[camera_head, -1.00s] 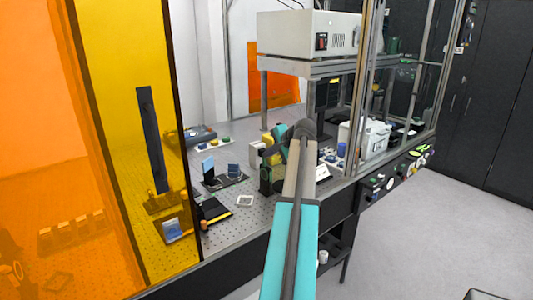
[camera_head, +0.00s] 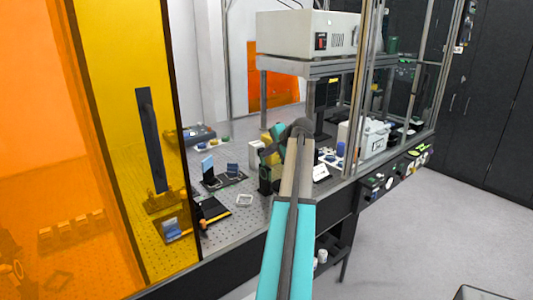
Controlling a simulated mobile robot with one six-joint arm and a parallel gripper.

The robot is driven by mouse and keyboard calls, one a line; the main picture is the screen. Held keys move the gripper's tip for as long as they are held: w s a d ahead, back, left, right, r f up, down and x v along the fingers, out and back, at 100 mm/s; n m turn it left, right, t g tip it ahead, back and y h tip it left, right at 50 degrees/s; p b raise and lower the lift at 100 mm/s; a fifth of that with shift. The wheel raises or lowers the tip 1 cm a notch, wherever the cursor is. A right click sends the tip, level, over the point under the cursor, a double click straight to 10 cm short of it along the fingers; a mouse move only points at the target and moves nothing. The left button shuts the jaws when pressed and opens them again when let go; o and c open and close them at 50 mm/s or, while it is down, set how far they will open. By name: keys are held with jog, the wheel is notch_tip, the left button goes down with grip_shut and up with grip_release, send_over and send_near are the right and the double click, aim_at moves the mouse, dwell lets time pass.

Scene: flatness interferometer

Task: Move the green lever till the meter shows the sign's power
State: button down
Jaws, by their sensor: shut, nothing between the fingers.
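My arm reaches up from the bottom over the bench, and my gripper (camera_head: 270,152) is at its far end, small and partly hidden by the wrist. It is shut and touches nothing that I can make out. A small bright green piece (camera_head: 424,147), possibly the green lever, is on the bench's front control strip at the right, well away from my gripper.
An orange-yellow door panel (camera_head: 120,130) with a dark handle fills the left. Small optics (camera_head: 232,172) stand on the perforated bench (camera_head: 245,222). A shelf (camera_head: 300,66) bears a white instrument (camera_head: 305,35). Metal posts (camera_head: 357,90) rise at the front.

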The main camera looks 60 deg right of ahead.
jog(key=shift+s+a+f, duration=0.1)
jog(key=shift+s+a, duration=0.05)
jog(key=shift+s, duration=0.15)
dwell(0.4)
jog(key=shift+s+a+r, duration=0.2)
jog(key=shift+s+a, duration=0.05)
jog(key=shift+s, duration=0.15)
jog(key=b+v, duration=0.1)
jog(key=v, duration=1.1)
jog(key=shift+s, duration=0.4)
